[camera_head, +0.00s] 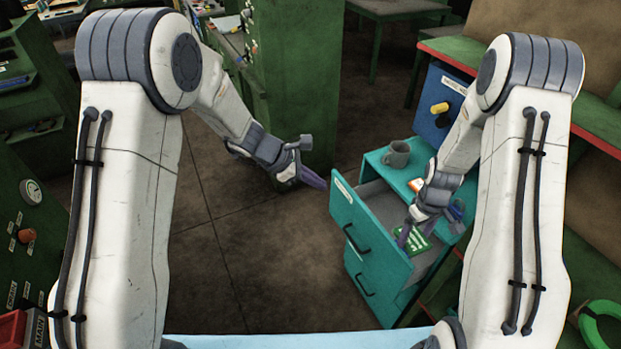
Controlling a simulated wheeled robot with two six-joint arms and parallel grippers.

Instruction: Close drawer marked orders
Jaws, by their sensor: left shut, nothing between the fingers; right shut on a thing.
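A teal cabinet (375,160) stands right of centre. Its upper drawer (368,238) is pulled open and has a black handle and a white label (343,191) too small to read. A second front with a black handle is below it. My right gripper (403,238) reaches down into the open drawer, its purple fingers shut on what looks like a green item with white marks (416,243); the exact contact is hard to see. My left gripper (322,184) is shut and empty, in the air left of the drawer front.
A grey mug (396,154) stands on the cabinet top, with a small orange and white item (416,185) near my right wrist. A blue box with a yellow knob (439,108) is behind. Green machines stand at left and back. The floor left of the cabinet is clear.

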